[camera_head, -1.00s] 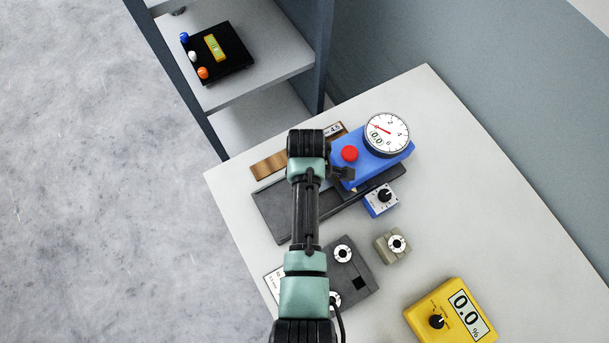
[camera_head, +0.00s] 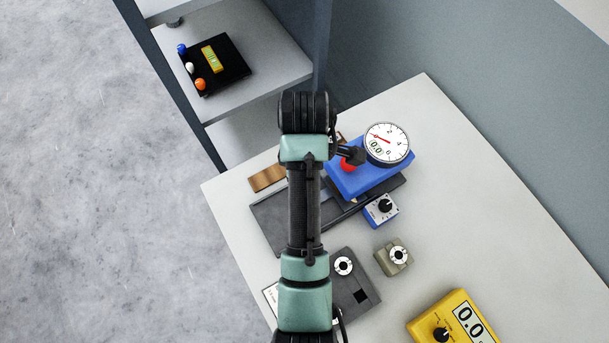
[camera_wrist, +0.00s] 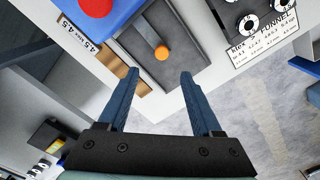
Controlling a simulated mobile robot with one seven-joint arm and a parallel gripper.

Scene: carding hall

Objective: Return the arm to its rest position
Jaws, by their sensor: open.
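My arm reaches up the middle of the head view over the table. My gripper (camera_wrist: 158,92) is open in the wrist view, its two blue fingers spread with nothing between them. In the head view the gripper (camera_head: 352,154) is partly hidden by my wrist and appears over the blue device, near its red button. In the wrist view the fingers point toward the table edge and a dark grey plate (camera_wrist: 188,30) with an orange knob (camera_wrist: 162,53).
A blue gauge device (camera_head: 372,178) sits on the white table (camera_head: 480,170). Nearby are a small blue dial box (camera_head: 381,209), a grey-beige block (camera_head: 393,258) and a yellow meter (camera_head: 452,318). A shelf (camera_head: 270,70) with a black tray (camera_head: 230,75) stands at the upper left.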

